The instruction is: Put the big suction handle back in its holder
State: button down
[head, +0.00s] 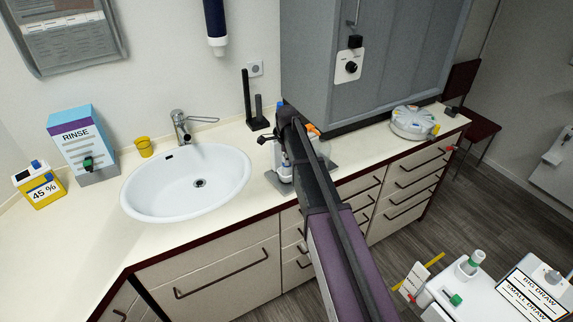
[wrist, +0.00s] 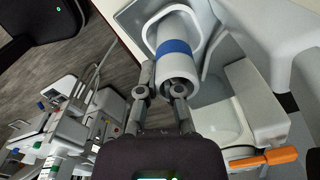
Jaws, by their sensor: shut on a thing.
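My gripper (wrist: 165,92) is shut on a thick white cylinder with a blue band (wrist: 174,48) in the wrist view. It looks like the big suction handle; its open end faces my gripper and a white loop lies behind it. In the head view my dark arm reaches over the counter to the right of the sink and hides most of the gripper and what it holds. A white unit (head: 500,290) with a "BIG DRAW / SMALL DRAW" label (head: 533,297) stands at the lower right. I cannot tell which part is the empty holder.
In the wrist view, an orange lever (wrist: 267,158) on a white-grey device lies close at the right. The sink (head: 188,182), grey cabinet (head: 375,60) and round white tray (head: 413,122) surround the arm.

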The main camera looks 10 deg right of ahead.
jog(key=shift+r, duration=0.2)
notch_tip(320, 180, up, 6)
jog(key=p, duration=0.6)
jog(key=shift+r+p, duration=0.2)
jog(key=shift+p, duration=0.15)
jog(key=s+d, duration=0.2)
jog(key=s, duration=0.6)
jog(key=s+d, duration=0.3)
jog(key=s, duration=0.6)
jog(key=shift+d, duration=0.3)
jog(key=shift+f+b, duration=0.95)
jog(key=shift+s, duration=0.25)
